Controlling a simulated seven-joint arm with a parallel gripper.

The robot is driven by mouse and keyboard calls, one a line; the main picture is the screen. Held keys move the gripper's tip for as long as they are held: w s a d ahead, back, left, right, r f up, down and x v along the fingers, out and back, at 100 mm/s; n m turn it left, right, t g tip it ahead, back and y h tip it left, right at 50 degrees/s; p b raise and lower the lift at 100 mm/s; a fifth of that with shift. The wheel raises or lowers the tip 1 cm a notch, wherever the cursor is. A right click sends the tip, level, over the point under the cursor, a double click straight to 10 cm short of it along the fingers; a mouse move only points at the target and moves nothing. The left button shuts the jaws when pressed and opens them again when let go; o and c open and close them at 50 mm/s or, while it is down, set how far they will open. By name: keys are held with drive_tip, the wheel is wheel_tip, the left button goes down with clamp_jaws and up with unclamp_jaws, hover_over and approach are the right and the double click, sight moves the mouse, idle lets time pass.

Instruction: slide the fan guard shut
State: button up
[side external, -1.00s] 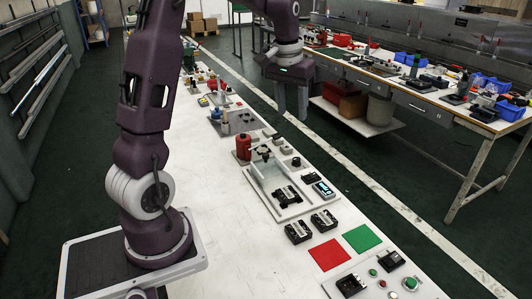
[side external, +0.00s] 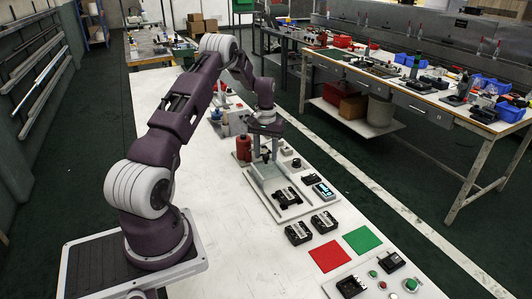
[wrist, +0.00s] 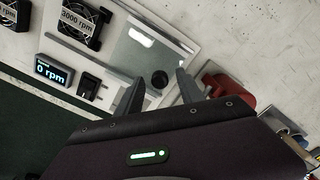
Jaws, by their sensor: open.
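The fan guard is a clear panel (wrist: 140,50) with a round dark knob (wrist: 160,78), in a pale frame on a light base plate (side external: 288,214). It lies beside the black fan (wrist: 82,24), which is labelled 3000 rpm and shows uncovered. In the side external view the fan (side external: 287,195) is nearer the camera than the guard (side external: 268,174). My gripper (side external: 265,157) points down over the guard's far end. In the wrist view its open fingers (wrist: 159,88) appear on either side of the knob. I cannot tell whether they touch it.
A display reading 0 rpm (wrist: 52,72) and a black switch (wrist: 87,88) sit beside the fan. Two black boxes (side external: 311,228) and red and green squares (side external: 329,256) lie nearer. The left side of the bench is clear.

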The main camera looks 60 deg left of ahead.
drive_tip(key=shift+c, duration=0.5)
clamp_jaws()
drive_tip(key=shift+d, duration=0.1)
idle(0.8)
